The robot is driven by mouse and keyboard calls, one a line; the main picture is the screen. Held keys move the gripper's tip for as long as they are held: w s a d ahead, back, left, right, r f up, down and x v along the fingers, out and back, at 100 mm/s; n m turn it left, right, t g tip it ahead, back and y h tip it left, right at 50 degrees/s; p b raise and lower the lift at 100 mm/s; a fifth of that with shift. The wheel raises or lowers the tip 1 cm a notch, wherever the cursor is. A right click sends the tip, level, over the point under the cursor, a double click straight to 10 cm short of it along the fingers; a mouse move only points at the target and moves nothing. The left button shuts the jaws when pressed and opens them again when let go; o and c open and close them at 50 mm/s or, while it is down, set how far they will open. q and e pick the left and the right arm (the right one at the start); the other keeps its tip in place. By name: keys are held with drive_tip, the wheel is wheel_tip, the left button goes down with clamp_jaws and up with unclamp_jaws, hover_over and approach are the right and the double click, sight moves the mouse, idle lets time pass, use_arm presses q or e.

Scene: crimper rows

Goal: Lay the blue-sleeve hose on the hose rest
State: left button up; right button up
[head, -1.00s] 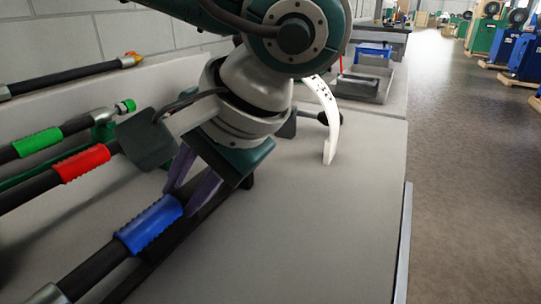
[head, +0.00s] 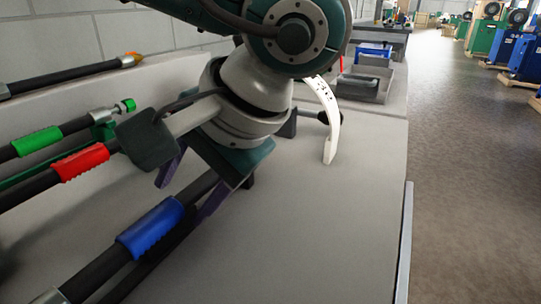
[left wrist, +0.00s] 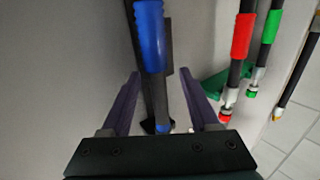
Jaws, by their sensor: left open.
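The blue-sleeve hose (head: 151,228) is a black hose with a ribbed blue sleeve, running from the lower left up to my left gripper (head: 188,188). In the left wrist view its blue sleeve (left wrist: 150,38) lies ahead of my left gripper (left wrist: 162,100). That gripper is open, with one purple finger on each side of the hose and gaps between. A dark strip (left wrist: 168,50) lies under and beside the hose; I cannot tell whether it is the hose rest or a shadow. The hose's far end is partly hidden by the gripper. My right gripper is not in view.
A red-sleeve hose (head: 82,162) and a green-sleeve hose (head: 37,142) lie to the left near a green support (head: 104,131). Another black hose (head: 70,75) is behind. A white curved piece (head: 331,125) stands right of the gripper. The table's right side is clear.

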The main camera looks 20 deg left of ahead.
use_arm(q)
drive_tip(key=v, duration=1)
drive_tip(key=shift+p, duration=0.4)
